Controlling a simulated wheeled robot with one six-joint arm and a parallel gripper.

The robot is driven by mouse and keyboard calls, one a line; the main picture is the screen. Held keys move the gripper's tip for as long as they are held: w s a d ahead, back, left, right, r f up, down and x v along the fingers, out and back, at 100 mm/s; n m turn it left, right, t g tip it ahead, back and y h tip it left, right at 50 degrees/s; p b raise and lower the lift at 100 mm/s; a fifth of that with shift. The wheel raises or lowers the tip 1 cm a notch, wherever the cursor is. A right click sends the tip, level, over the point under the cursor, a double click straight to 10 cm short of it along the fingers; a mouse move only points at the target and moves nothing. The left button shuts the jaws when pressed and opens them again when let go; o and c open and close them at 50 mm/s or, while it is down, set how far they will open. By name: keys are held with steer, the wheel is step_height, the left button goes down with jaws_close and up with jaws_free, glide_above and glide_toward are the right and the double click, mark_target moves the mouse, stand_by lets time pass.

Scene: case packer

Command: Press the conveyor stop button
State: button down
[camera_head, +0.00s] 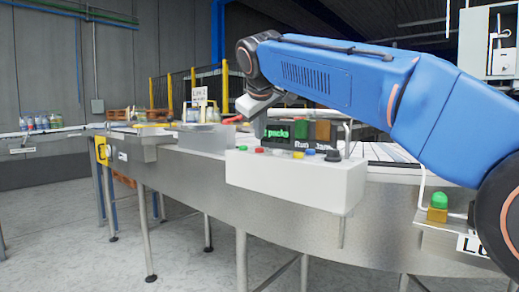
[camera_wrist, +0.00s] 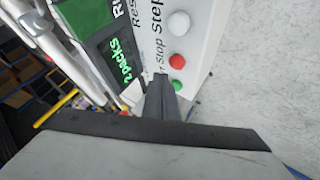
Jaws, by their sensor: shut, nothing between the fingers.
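The white control box (camera_head: 295,180) on the conveyor's front carries a row of buttons. The red button (camera_head: 260,150) sits between a green button (camera_head: 243,148) and a white button (camera_head: 276,152). In the wrist view, the word "Stop" is printed beside the red button (camera_wrist: 177,62), with the green button (camera_wrist: 177,85) and white button (camera_wrist: 178,23) on either side. My gripper (camera_wrist: 160,80) is shut and empty, its fingertips appearing just left of the red and green buttons. In the head view it hangs above the box's left end; I cannot tell whether it touches the panel.
Yellow (camera_head: 298,155) and blue (camera_head: 310,152) buttons and a black knob (camera_head: 333,155) are farther right on the box. A display (camera_head: 278,132) with green "packs" text stands behind them. Floor in front is clear.

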mark_target(260, 149)
steer(key=shift+r, duration=2.1)
steer(key=shift+s, duration=0.1)
